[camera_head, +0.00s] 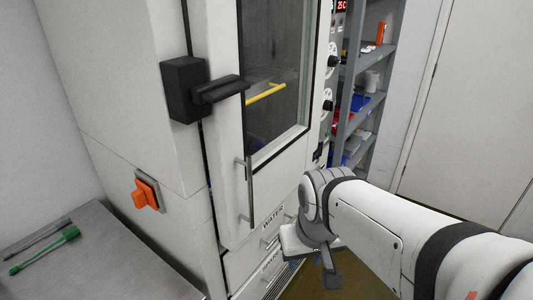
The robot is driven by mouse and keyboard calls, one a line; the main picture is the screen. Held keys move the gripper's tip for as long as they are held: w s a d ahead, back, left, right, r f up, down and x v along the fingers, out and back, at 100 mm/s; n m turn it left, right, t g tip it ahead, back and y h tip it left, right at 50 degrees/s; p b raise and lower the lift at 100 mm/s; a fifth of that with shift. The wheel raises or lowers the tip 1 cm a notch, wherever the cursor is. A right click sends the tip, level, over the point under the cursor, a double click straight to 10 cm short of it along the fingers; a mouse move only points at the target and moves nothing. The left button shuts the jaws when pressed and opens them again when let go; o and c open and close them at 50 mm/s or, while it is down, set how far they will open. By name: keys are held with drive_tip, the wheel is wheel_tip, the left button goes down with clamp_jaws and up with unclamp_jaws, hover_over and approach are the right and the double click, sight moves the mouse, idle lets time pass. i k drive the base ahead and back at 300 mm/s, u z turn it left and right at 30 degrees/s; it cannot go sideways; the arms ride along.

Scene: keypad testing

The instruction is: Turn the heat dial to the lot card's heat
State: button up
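A tall white test cabinet (223,150) stands in the middle, with a narrow control panel along the right of its door. Two black dials show on that panel, an upper one (333,61) and a lower one (328,105). They are seen edge-on, so their labels and settings cannot be read. A red display (341,6) above them is cut by the top edge. I cannot make out a lot card. My gripper (332,272) is below and apart from the dials, low in front of the cabinet. It is mostly hidden by my wrist, and its fingers are unclear.
The cabinet door has a window, a black latch (185,90) and a metal handle (249,190). An orange switch (146,193) is on the cabinet side. A metal table (110,265) holds a green tool (45,251). Grey shelves (352,60) stand behind, right.

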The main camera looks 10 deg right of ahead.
sight(332, 61)
drive_tip(key=u, duration=2.4)
drive_tip(key=k, duration=1.85)
drive_tip(key=z, duration=1.95)
drive_tip(key=i, duration=1)
drive_tip(key=k, duration=0.3)
drive_tip(key=u, duration=0.05)
